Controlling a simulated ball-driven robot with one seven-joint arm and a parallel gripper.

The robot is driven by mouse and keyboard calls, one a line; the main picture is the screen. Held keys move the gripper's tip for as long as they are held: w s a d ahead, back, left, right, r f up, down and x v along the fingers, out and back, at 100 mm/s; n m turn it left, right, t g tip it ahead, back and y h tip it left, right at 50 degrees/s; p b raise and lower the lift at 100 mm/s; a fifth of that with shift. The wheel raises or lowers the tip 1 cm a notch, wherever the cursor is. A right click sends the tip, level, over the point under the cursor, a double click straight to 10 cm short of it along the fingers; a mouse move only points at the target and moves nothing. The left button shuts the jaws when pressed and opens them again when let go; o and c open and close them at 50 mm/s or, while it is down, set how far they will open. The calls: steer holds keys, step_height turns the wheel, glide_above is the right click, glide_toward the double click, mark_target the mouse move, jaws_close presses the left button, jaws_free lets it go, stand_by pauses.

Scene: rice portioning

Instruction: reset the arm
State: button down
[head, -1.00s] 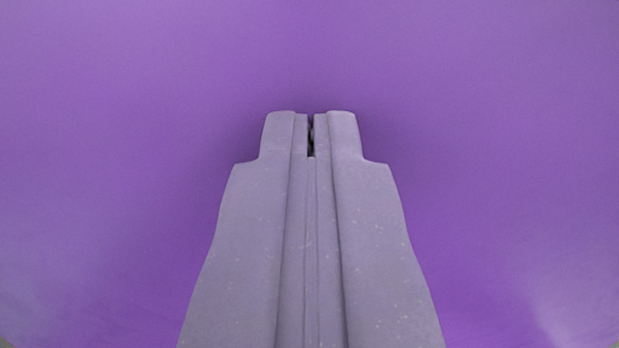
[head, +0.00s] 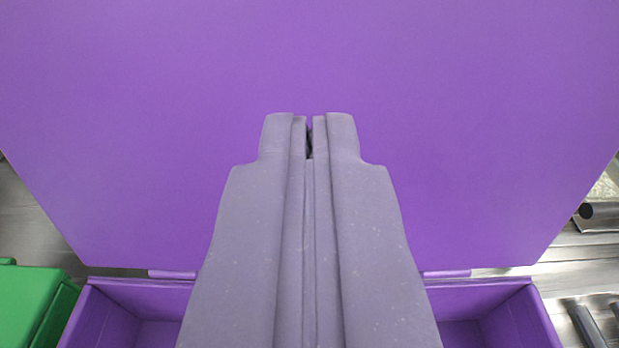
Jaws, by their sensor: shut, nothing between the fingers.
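My gripper (head: 309,128) is in the middle of the head view, grey and pointing away up the picture. Its two fingers are shut together with nothing between them. A purple lid or panel (head: 310,60) fills most of the view beyond and around the gripper. Below it is a purple box (head: 95,318), and its inside shows on both sides of my gripper. The middle of the box is hidden behind the gripper.
A green box (head: 30,300) stands at the lower left. A grey surface (head: 30,225) shows at both sides. At the right edge lies a dark cylindrical end (head: 587,211), with grey bars (head: 585,325) below it.

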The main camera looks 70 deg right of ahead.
steer(key=shift+a, duration=0.15)
steer(key=w+a+r+n+t+y+b, duration=0.3)
steer(key=w+a+r+t+y+b, duration=0.15)
steer(key=a+r, duration=0.5)
steer(key=w+a+r+n+t+y+b, duration=0.35)
steer(key=w+a+r+t+y, duration=0.2)
steer(key=a+r, duration=0.4)
steer(key=s+a+r+n+y+b, duration=0.3)
steer(key=s+a+r+n+y, duration=0.15)
steer(key=s+a+r, duration=0.45)
steer(key=s+a+r+n+b, duration=0.2)
steer(key=s+a+r, duration=0.3)
steer(key=s, duration=0.5)
steer(key=shift+s+a+r+n+g, duration=0.15)
steer(key=shift+a+r+n+g, duration=0.05)
steer(key=shift+a+n+g, duration=0.15)
